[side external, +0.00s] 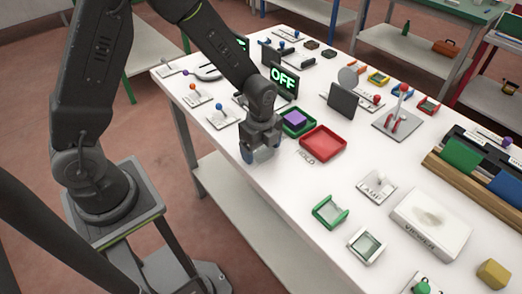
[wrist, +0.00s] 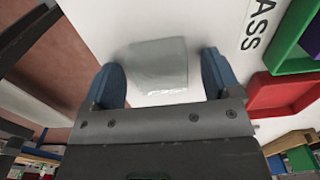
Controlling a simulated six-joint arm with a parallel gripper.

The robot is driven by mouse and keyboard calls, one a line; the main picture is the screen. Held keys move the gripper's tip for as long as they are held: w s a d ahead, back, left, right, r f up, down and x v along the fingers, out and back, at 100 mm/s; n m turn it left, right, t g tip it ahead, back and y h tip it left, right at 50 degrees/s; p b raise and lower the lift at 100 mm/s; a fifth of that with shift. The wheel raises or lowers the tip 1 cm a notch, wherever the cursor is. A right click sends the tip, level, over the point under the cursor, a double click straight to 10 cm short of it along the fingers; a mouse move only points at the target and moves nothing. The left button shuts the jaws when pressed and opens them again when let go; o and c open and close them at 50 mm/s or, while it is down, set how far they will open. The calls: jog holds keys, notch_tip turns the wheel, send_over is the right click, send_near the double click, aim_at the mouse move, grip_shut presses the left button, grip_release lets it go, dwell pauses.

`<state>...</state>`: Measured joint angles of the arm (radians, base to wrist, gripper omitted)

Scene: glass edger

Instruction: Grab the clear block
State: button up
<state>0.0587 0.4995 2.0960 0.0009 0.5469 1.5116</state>
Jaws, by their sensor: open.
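The clear block (wrist: 158,66) shows in the wrist view as a pale grey, see-through square on the white table. My gripper (wrist: 160,85) is open, with one blue finger to the left of the block and one to the right. The block lies between and slightly beyond the fingertips, with a visible gap on each side. In the side external view my gripper (side external: 258,155) is low over the table's front edge, and the block is hidden there. I cannot tell the exact height of the fingers above the table.
Right of my gripper are a red tray (side external: 323,143) and a green tray (side external: 299,131) holding a purple block (side external: 294,118). The white table's (side external: 290,175) near edge is close to my gripper. Knobs on plates lie to the left.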

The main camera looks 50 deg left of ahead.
jog(key=c, duration=1.1)
